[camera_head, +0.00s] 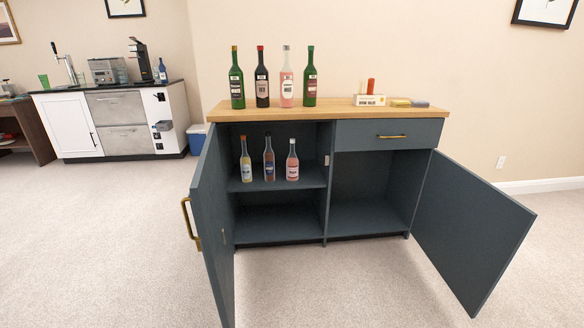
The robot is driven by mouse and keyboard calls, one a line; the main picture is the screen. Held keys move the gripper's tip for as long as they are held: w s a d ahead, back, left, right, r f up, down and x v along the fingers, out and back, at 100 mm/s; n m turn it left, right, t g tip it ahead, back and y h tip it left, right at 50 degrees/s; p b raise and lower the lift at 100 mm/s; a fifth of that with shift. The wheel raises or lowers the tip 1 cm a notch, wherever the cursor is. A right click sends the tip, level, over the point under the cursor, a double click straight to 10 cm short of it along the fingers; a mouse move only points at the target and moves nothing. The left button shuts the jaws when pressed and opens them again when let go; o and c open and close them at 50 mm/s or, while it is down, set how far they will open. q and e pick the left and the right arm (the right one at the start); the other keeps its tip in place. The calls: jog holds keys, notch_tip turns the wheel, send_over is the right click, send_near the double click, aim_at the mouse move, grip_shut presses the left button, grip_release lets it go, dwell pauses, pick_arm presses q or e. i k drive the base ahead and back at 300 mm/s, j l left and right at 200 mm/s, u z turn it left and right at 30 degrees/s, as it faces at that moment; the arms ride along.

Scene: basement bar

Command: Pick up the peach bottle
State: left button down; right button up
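On the cabinet's upper left shelf stand three small upright bottles. The right one is pink-peach with a pale label (292,162), the middle one is brownish with a blue label (269,160), and the left one has an orange neck and pale label (246,161). A larger pink bottle (286,78) stands on the cabinet top between dark and green bottles. The labels are too small to read, so I cannot tell which pink bottle is the peach one. Neither of my grippers is in view.
The blue cabinet's left door (213,225) and right door (470,230) stand open, jutting toward me. Carpet in front is clear.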

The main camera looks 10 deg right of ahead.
aim_at(292, 162)
jog(key=i+l+u, duration=0.15)
jog(key=i+l, duration=0.15)
jog(key=i+l+u, duration=0.2)
jog(key=i+l, duration=0.15)
jog(key=i+l+u, duration=0.15)
jog(key=l, duration=0.3)
jog(key=i+l+u, duration=0.2)
jog(key=i+l, duration=0.15)
jog(key=l, duration=0.1)
